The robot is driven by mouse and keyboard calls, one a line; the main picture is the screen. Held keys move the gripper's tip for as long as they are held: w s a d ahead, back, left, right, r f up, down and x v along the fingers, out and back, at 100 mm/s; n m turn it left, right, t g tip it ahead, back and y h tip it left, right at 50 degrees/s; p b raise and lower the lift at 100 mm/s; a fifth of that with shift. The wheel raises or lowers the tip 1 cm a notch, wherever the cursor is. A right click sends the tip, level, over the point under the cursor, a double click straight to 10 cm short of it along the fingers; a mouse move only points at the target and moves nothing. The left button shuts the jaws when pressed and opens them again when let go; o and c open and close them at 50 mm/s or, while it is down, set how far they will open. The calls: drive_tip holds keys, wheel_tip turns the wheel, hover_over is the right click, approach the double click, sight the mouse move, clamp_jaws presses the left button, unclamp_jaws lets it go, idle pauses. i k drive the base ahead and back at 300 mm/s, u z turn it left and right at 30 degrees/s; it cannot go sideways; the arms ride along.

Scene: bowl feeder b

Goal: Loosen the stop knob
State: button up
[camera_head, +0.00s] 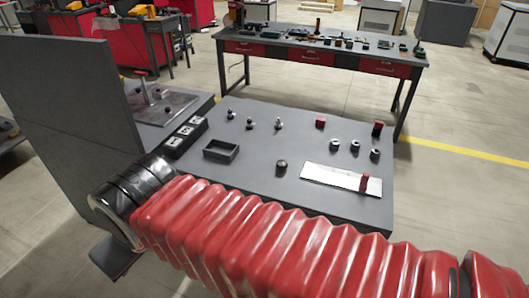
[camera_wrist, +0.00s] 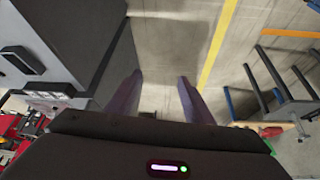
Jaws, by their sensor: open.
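I cannot tell for sure which part is the stop knob. A dark round knob (camera_head: 281,166) stands on the grey worktop (camera_head: 255,190). A fixture with an upright grey panel (camera_head: 75,95) holds a metal plate (camera_head: 162,107) with a small red-topped handle (camera_head: 141,74). My gripper (camera_wrist: 157,97) shows in the wrist view, with two fingers apart and only floor seen between them. In the head view my gripper is hidden, and my red-sleeved arm crosses the front. No knob is clearly seen near the fingers.
The worktop also holds an open dark tray (camera_head: 221,150), a black block with white labels (camera_head: 184,137), several small knobs and rings, and a white plate (camera_head: 340,179) with a red post. A tool bench (camera_head: 320,55) stands behind. Floor is clear at right.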

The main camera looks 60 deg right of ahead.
sight(282, 164)
drive_tip(key=k, duration=1.35)
drive_tip(key=u, duration=0.35)
drive_tip(key=i, duration=1.15)
drive_tip(key=z, duration=0.45)
drive_tip(key=i, duration=0.75)
drive_tip(key=z, duration=0.5)
